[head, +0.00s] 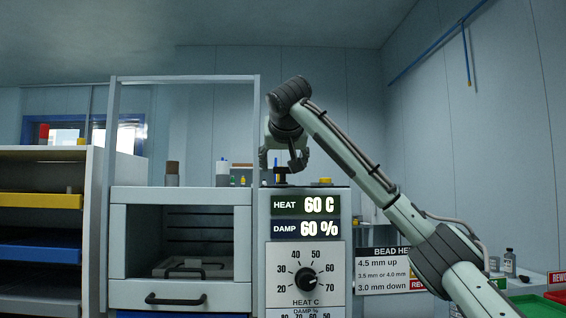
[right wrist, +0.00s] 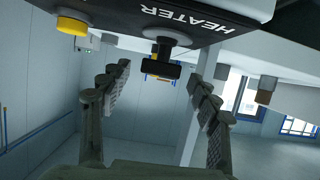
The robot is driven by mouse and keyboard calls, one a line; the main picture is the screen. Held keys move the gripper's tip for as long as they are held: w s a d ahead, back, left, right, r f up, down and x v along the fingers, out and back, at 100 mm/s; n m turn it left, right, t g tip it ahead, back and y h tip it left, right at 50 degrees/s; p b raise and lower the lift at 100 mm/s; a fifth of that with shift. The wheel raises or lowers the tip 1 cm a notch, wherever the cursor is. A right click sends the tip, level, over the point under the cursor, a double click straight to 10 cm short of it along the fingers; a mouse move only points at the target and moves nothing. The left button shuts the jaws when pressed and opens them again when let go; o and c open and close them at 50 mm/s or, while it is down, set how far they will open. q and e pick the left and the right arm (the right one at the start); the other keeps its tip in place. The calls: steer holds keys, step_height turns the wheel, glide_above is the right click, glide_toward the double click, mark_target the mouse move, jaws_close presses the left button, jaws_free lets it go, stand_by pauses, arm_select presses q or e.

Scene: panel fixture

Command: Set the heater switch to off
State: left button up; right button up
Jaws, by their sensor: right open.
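The heater switch is a black toggle handle on a short round stem; it shows in the right wrist view (right wrist: 162,66) beside the white HEATER lettering (right wrist: 212,22). In the head view the switch (head: 283,172) stands on top of the panel box (head: 339,235). My right gripper (head: 282,160) points down over it, open, with a finger on each side. In the right wrist view the fingers (right wrist: 158,90) are apart, and a gap shows on both sides of the handle. I cannot read an on or off mark. My left gripper is not in view.
A yellow button (head: 321,182) sits to the right of the switch on the panel top. The panel front has a HEAT readout (head: 305,204) of 60 C and a round dial (head: 306,278). A cabinet frame (head: 256,125) rises just left. Shelves (head: 95,200) stand farther left.

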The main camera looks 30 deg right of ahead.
steer(key=shift+w+d+f, duration=0.2)
steer(key=shift+w+d, duration=0.05)
steer(key=shift+w, duration=0.1)
steer(key=shift+c, duration=0.6)
steer(key=c, duration=1)
steer(key=shift+c, duration=0.2)
